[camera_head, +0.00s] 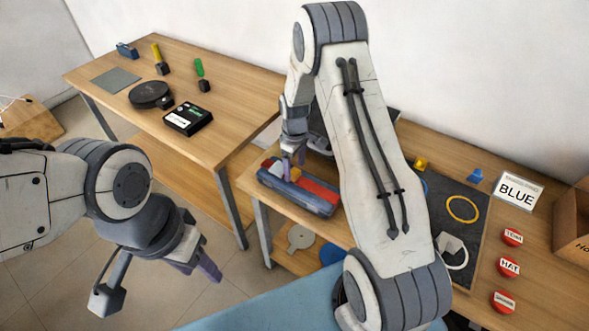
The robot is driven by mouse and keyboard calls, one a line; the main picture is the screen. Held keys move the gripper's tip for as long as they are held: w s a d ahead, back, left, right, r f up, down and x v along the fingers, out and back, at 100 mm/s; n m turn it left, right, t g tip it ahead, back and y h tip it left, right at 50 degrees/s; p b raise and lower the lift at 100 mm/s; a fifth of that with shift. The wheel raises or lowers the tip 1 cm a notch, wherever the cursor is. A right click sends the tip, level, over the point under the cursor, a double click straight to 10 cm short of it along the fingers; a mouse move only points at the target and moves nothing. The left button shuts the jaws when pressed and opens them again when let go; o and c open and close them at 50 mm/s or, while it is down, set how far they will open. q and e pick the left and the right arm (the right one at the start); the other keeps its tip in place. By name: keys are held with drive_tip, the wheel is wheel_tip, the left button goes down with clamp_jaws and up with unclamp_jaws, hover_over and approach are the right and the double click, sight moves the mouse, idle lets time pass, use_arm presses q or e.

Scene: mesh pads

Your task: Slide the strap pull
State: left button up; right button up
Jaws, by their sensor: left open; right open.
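A blue box (322,206) with a red top part and smaller grey and blue parts lies near the left end of the right-hand table. I cannot clearly make out a strap pull; it may be among the small parts on this box. My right gripper (290,168) points down at the box's left part, its purple fingertips close over it. Whether they touch is not clear. The gripper is open. My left gripper (201,271) is open and empty, low at the left above the floor, away from both tables.
My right arm crosses the middle and hides part of the right-hand table. A dark mat (476,188) with a yellow ring (462,208), a BLUE sign (516,193), several red labelled discs and a cardboard box (572,225) are right. The left table (225,125) holds several objects.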

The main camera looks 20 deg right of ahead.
sight(294, 171)
wheel_tip(294, 171, up, 9)
drive_tip(key=b, duration=0.2)
drive_tip(key=shift+r, duration=0.15)
idle(0.3)
drive_tip(key=s+a+r, duration=0.5)
drive_tip(key=s+a, duration=0.2)
drive_tip(key=a, duration=0.1)
drive_tip(key=s+a+r, duration=0.4)
drive_tip(key=s+a, duration=0.2)
drive_tip(key=a, duration=0.2)
drive_tip(key=s+a, duration=0.1)
drive_tip(key=s, duration=0.8)
drive_tip(key=s+a+r+y, duration=0.1)
drive_tip(key=s+a, duration=0.1)
drive_tip(key=s, duration=0.7)
drive_tip(key=shift+a+r+n, duration=0.2)
drive_tip(key=shift+r+n, duration=0.1)
